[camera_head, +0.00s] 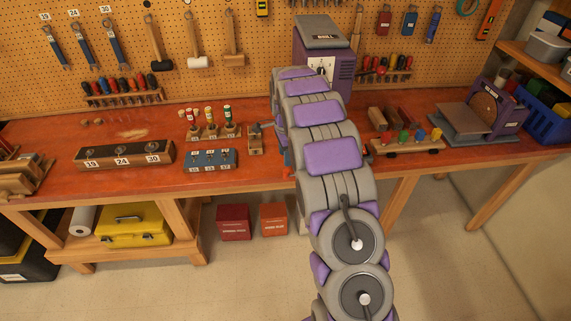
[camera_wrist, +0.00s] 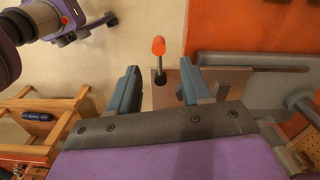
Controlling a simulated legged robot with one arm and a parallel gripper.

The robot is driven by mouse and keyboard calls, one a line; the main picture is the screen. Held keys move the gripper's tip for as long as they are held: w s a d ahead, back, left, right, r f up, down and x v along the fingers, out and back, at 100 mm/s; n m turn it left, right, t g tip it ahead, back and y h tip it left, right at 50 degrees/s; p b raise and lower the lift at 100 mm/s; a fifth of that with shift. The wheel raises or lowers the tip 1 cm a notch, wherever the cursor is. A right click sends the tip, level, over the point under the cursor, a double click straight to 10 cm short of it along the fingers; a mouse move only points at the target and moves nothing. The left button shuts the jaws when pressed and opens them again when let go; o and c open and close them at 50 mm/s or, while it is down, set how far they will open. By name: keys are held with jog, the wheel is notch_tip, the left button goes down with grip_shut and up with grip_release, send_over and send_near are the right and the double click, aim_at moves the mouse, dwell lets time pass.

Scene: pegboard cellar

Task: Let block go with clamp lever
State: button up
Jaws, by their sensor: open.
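In the wrist view, a clamp lever with an orange knob (camera_wrist: 158,46) on a dark stem stands between the two blue-grey fingers of my gripper (camera_wrist: 156,88). The fingers are open, one on each side of the lever, with gaps to both. Beside and partly behind the right finger is a flat brownish-grey piece (camera_wrist: 228,80), on or against a grey fixture (camera_wrist: 270,95) at the bench's edge. I cannot tell whether this piece is the block.
A purple machine (camera_head: 325,60) stands behind my arm.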

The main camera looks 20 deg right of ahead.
notch_tip(320, 180, up, 8)
jog(key=shift+r+p, duration=0.2)
jog(key=shift+p, duration=0.1)
dwell(0.4)
jog(key=s+a+r+n+b, duration=0.1)
jog(key=s+a+r+n, duration=0.15)
jog(key=s, duration=0.45)
jog(key=s+a+r+n+g+b, duration=0.1)
jog(key=s+a+r+n, duration=0.1)
jog(key=s+a+n, duration=0.35)
jog(key=s+a+r+n, duration=0.1)
jog(key=s+a+r, duration=0.1)
jog(key=s, duration=0.7)
jog(key=s+a+f+n, duration=0.1)
jog(key=s+n, duration=0.2)
jog(key=s, duration=0.5)
jog(key=s+a+f+n+b, duration=0.1)
jog(key=s+a+f+n, duration=0.1)
jog(key=s, duration=0.7)
jog(key=s+a+f+n+b, duration=0.1)
jog(key=s+n, duration=0.4)
jog(key=s, duration=0.3)
jog(key=shift+s+a+f+g, duration=0.25)
jog(key=shift+s+f+g, duration=0.05)
jog(key=shift+f+g, duration=0.1)
